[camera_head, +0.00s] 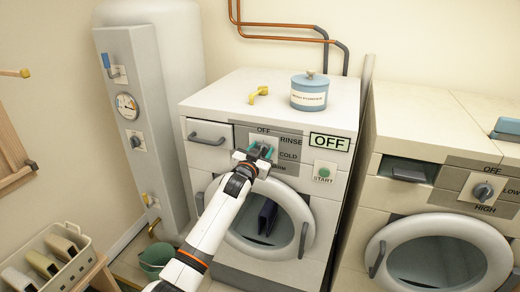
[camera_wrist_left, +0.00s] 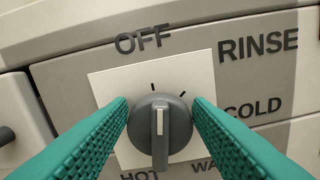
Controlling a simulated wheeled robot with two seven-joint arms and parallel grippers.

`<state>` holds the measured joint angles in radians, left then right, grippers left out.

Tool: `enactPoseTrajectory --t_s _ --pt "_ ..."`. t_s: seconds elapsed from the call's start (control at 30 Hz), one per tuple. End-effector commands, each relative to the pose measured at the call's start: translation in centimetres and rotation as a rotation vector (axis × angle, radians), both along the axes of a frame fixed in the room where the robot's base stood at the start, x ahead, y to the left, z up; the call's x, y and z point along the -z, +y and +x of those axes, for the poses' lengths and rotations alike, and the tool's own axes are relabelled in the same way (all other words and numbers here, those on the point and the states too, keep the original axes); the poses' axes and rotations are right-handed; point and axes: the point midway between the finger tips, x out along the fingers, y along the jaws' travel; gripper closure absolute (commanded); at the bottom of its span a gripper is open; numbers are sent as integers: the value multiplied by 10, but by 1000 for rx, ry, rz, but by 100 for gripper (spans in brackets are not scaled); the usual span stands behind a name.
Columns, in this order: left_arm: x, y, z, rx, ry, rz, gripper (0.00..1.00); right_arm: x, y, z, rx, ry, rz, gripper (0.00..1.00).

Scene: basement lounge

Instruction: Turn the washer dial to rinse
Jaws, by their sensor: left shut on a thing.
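The washer (camera_head: 215,105) stands in the middle of the head view, and its display (camera_head: 329,142) reads OFF. My left gripper (camera_head: 262,151) is at its control panel and hides most of the dial there. In the left wrist view the grey dial (camera_wrist_left: 160,125) sits between my green fingers, which are shut on its sides. A pale line on the dial's raised grip runs upright in that picture. OFF (camera_wrist_left: 143,40) is above, RINSE (camera_wrist_left: 258,45) at upper right, COLD (camera_wrist_left: 253,107) at right; WARM and HOT are partly hidden below. My right gripper is not in view.
A green START button (camera_head: 324,172) is right of the dial. The round door (camera_head: 306,238) is below. A blue-grey canister (camera_head: 309,92) and a yellow object (camera_head: 258,94) stand on top. A second machine (camera_head: 405,150) is at right, a tank (camera_head: 160,60) at left.

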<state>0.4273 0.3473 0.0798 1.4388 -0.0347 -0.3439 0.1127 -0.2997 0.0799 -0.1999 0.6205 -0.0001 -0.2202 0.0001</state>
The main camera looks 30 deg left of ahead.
Motion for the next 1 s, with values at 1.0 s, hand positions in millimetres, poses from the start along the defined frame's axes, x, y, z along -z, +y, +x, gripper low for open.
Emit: enactPoseTrajectory --t_s 1.0 --pt "5 -7 2 0 155 642 77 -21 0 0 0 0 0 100"
